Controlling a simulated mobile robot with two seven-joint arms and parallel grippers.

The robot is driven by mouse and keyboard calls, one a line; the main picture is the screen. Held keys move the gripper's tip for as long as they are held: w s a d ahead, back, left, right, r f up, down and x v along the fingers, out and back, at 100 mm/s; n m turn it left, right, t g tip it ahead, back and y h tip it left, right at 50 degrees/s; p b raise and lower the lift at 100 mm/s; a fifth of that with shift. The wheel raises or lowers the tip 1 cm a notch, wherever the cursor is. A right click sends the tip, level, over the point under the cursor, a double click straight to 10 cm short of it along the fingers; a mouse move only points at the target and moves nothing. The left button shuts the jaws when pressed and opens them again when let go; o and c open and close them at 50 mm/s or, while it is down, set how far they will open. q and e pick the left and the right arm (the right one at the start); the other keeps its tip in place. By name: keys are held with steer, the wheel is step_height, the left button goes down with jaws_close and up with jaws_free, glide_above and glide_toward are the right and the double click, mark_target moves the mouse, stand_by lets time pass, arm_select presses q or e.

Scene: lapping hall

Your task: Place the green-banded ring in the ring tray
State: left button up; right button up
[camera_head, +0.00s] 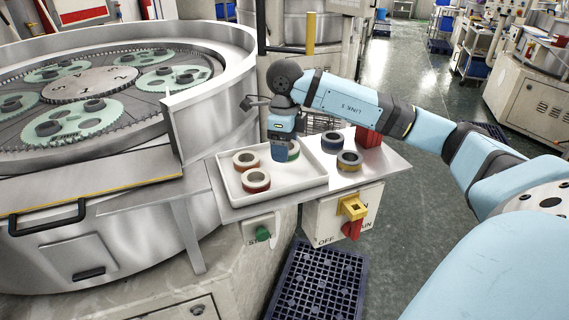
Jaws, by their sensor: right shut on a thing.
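The green-banded ring (293,151) is partly hidden by my right gripper (280,155), which is shut on it. They are at the far right corner of the white ring tray (292,180), within its outline. I cannot tell whether the ring touches the tray floor. Two rings with red or orange bands lie in the left part of the tray, one farther back (246,160) and one nearer (256,181). My left gripper is not in view.
A blue-banded ring (332,142) and a yellow-banded ring (349,161) lie on the metal shelf (385,164) right of the tray. A red block (368,138) stands behind them. The large lapping machine (215,90) rises at left. A switch box (340,212) sits below.

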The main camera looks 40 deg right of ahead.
mark_target(284, 174)
step_height(284, 174, down, 6)
steer(key=shift+r, duration=0.2)
steer(key=shift+f, duration=0.15)
steer(key=shift+f, duration=0.1)
steer(key=o, duration=1.1)
steer(key=shift+o, duration=0.2)
step_height(284, 174, up, 12)
steer(key=shift+b, duration=0.4)
